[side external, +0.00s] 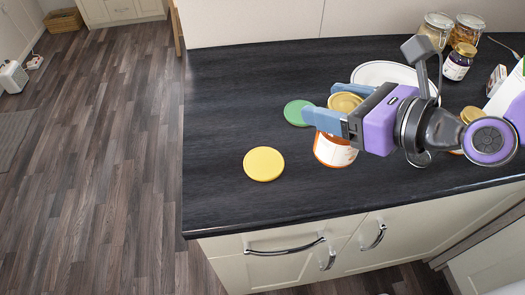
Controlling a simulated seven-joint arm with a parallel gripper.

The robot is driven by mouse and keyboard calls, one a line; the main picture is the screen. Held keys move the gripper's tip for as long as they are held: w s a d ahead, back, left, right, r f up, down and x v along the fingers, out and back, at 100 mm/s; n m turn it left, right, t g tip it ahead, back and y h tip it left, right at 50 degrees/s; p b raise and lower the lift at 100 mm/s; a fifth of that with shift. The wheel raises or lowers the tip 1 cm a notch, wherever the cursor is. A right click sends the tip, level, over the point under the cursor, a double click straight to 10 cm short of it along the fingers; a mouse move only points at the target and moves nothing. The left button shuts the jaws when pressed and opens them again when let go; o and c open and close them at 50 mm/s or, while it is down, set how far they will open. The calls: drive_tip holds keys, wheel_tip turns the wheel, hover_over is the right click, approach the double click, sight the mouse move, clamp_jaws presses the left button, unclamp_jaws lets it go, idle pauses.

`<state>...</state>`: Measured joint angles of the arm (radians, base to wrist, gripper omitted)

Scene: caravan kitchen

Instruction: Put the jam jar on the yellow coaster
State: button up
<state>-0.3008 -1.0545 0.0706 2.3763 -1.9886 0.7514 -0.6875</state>
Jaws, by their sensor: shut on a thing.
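The jam jar (336,152) has a gold lid, orange-red contents and a white label with some print. My gripper (343,104) reaches in from the right with its two blue-grey fingers on either side of the jar near the lid, shut on it. The jar looks upright; part of it is hidden behind the near finger, and I cannot tell whether its base touches the worktop. The round yellow coaster (263,164) lies flat and empty on the dark worktop, to the left of and slightly below the jar in the picture.
A green coaster (298,112) lies just left of my gripper. A white plate (383,70) is behind it. Several jars, including a dark one (457,62), stand at the back right. The worktop (225,95) is clear around the yellow coaster, with its left edge nearby.

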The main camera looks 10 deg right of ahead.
drive_tip(key=shift+w+a+f, duration=1.5)
drive_tip(key=shift+a+f, duration=0.25)
drive_tip(key=shift+f, duration=0.4)
drive_tip(key=shift+w+a+f, duration=1.5)
drive_tip(key=shift+a+f, duration=0.2)
drive_tip(key=shift+f, duration=0.4)
drive_tip(key=shift+w+a+f, duration=1.5)
drive_tip(key=shift+a+f, duration=0.25)
drive_tip(key=shift+f, duration=0.4)
drive_tip(key=shift+f, duration=0.1)
drive_tip(key=o, duration=1.4)
drive_tip(key=shift+s+d+r, duration=0.2)
drive_tip(key=shift+s, duration=0.05)
drive_tip(key=v, duration=1.1)
drive_tip(key=shift+d, duration=0.2)
